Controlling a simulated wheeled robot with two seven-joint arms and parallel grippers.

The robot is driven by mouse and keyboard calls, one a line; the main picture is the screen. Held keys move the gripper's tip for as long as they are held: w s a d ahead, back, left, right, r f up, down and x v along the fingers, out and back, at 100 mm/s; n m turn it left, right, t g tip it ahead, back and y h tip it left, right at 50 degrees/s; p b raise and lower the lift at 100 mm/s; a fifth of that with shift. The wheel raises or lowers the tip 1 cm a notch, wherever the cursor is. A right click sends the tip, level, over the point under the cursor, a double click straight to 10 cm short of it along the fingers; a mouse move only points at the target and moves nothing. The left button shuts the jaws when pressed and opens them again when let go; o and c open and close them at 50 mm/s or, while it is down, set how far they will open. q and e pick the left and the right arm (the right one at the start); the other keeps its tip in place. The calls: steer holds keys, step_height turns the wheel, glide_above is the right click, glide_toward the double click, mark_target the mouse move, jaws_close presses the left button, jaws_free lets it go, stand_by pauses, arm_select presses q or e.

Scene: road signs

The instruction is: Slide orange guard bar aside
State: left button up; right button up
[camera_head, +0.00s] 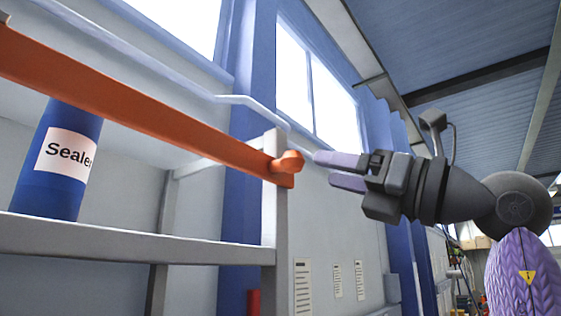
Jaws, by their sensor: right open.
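The orange guard bar (130,100) runs across the front of the shelf, from the upper left down to the grey post (274,210). A rounded orange knob (289,162) sticks out at its right end. My right gripper (330,171) is open, with its two pale purple fingers pointing left toward the knob. The fingertips are a little to the right of the knob, and nothing shows between them. From this angle I cannot tell the exact gap in depth. My left gripper is not in view.
A blue can with a white "Sealer" label (66,153) stands on the grey shelf board (130,239) behind the bar. Notices (303,289) hang on the wall right of the post. The space around my right gripper looks free.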

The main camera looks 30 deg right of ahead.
mark_target(303, 163)
steer(key=p+x, duration=0.2)
steer(key=x, duration=0.4)
steer(key=shift+r, duration=0.15)
steer(key=shift+w+a+r, duration=0.1)
steer(key=shift+w+a, duration=0.15)
steer(key=shift+w, duration=0.15)
jaws_close()
